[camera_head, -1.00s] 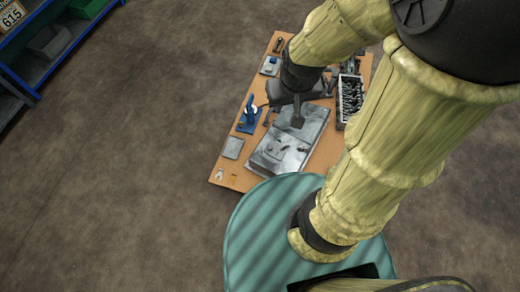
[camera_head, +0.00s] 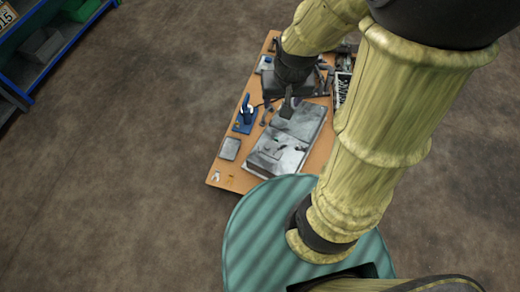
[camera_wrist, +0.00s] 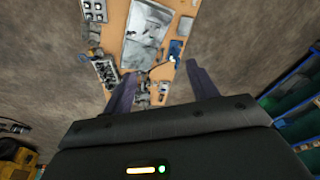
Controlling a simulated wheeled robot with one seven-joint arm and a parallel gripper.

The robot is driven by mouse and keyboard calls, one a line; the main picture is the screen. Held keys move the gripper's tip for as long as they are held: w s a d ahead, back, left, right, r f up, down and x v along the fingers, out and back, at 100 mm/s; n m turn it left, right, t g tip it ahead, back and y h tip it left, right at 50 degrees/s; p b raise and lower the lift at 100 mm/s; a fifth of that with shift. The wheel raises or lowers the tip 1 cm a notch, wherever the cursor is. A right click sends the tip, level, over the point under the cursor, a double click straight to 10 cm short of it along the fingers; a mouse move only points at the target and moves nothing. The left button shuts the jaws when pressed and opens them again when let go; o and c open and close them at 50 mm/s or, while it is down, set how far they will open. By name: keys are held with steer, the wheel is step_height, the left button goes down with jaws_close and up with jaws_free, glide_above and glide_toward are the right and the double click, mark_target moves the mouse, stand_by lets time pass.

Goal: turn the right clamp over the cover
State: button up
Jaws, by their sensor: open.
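The grey metal cover (camera_head: 292,140) lies on an orange-brown board in the head view. It also shows in the wrist view (camera_wrist: 146,32). My gripper (camera_head: 287,106) hangs near the far end of the cover in the head view; its height above it is hard to judge. In the wrist view its two fingers are apart and my gripper (camera_wrist: 160,72) is open and empty. Small dark fittings sit around the cover, but I cannot tell which is the right clamp; my gripper and arm hide part of that area.
A tray of metal parts (camera_wrist: 104,72) lies on the cover's other side. Blue shelving (camera_head: 60,45) stands at the upper left. Brown floor is open around the board.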

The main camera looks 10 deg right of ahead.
mark_target(259, 148)
steer(key=w+d+f+m+y+b, duration=0.1)
steer(key=w+f+m+b, duration=0.5)
steer(key=f+b, duration=0.6)
steer(key=w+d+f+m+g+y+b, duration=0.1)
steer(key=w+f+m+b, duration=0.5)
steer(key=f, duration=1.9)
steer(key=w+d+f+m+y+b, duration=0.2)
steer(key=w+d+f+m+b, duration=0.3)
steer(key=w+f+b, duration=0.7)
step_height(259, 148, down, 8)
steer(key=m+b, duration=0.1)
steer(key=b, duration=0.5)
steer(key=shift+r+g, duration=0.2)
steer(key=shift+g, duration=0.2)
steer(key=shift+a, duration=0.1)
steer(key=b+x, duration=0.7)
steer(key=x, duration=1)
steer(key=shift+a+f+b, duration=0.15)
steer(key=shift+a+b, duration=0.1)
steer(key=shift+b, duration=0.05)
steer(key=c, duration=1)
